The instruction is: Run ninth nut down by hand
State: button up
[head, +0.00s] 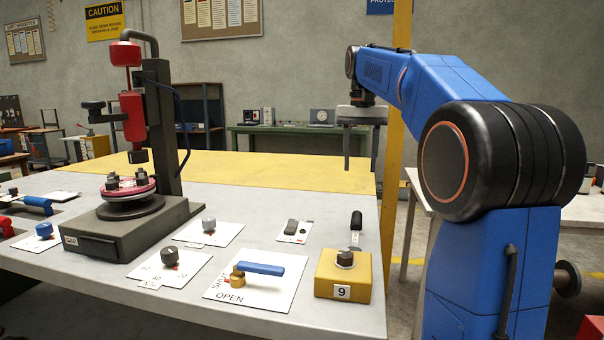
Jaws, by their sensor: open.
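A yellow block (330,287) labelled 9 stands near the front right of the grey table. A dark nut-like piece (345,259) sits on its top. A tool with a black handle (356,222) stands upright just behind that piece. The red flanged disc (120,188) lies on a dark round base in the press-like stand at the left, with several dark nuts (141,176) on top. The far side of the disc is hidden. My gripper (360,156) is open and empty, fingers down, above the back right of the table, well apart from the block and the disc.
The dark stand's column (160,125) and red overhead spindle (132,115) rise over the disc. A blue-handled lever (258,269) on a white OPEN plate, dial plates (168,265) and a switch plate (294,230) occupy the front. The yellow table strip (270,168) is clear.

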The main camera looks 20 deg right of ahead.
aim_at(345, 258)
jog(key=k, duration=1)
